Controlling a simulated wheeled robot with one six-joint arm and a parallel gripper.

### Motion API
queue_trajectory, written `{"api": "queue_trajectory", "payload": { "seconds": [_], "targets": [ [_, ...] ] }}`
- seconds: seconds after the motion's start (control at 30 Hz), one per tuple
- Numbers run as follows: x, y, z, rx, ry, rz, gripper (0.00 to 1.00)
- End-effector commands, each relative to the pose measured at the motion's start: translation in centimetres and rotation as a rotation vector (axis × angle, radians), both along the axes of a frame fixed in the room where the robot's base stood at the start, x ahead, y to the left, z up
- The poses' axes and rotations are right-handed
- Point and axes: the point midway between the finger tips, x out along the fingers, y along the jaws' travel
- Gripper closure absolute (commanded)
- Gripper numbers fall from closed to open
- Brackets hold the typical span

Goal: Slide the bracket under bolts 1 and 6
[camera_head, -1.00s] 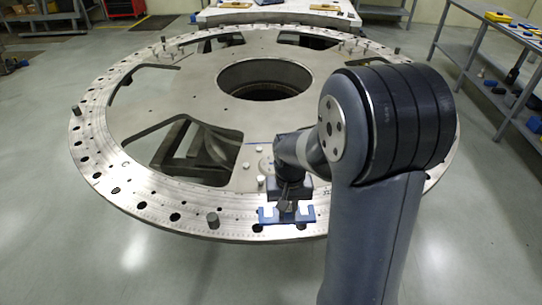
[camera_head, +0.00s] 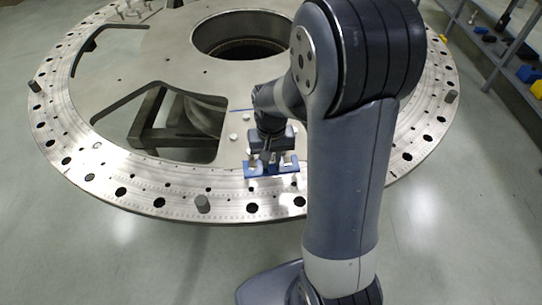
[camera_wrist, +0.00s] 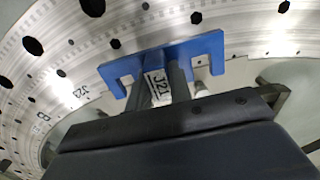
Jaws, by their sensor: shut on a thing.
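The blue bracket (camera_head: 262,171), a flat bar with open notches, is pinched in my gripper (camera_head: 270,160) above the near part of the plate's ring (camera_head: 160,185). In the wrist view the bracket (camera_wrist: 205,46) spans across the fingers of my gripper (camera_wrist: 167,82), with a tag reading "J21" between them. Pale bolt heads show on the plate just inward of the bracket, one (camera_head: 233,137) left of my wrist and one (camera_head: 247,119) further in. Their numbers are not legible. My arm hides plate to the right. I cannot tell whether the bracket touches the plate.
The plate has a large cutout (camera_head: 180,125) and a round central hole (camera_head: 240,38). A shelf with tools (camera_head: 505,50) stands at the right.

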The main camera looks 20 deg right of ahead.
Motion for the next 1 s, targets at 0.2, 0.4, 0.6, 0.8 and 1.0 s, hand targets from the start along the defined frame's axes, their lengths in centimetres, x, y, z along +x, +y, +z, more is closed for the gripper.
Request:
{"api": "queue_trajectory", "payload": {
  "seconds": [0.2, 0.4, 0.6, 0.8, 1.0],
  "targets": [
    [0.0, 0.0, -2.6, 0.000, -0.001, 0.000, 1.00],
    [1.0, -0.1, -3.2, 0.000, -0.002, 0.000, 1.00],
    [2.3, -0.4, -3.2, 0.000, -0.001, 0.000, 1.00],
    [2.5, -0.4, -3.3, 0.000, -0.002, 0.000, 1.00],
    [2.5, -0.4, -3.3, 0.000, -0.002, 0.000, 1.00]
  ]
}}
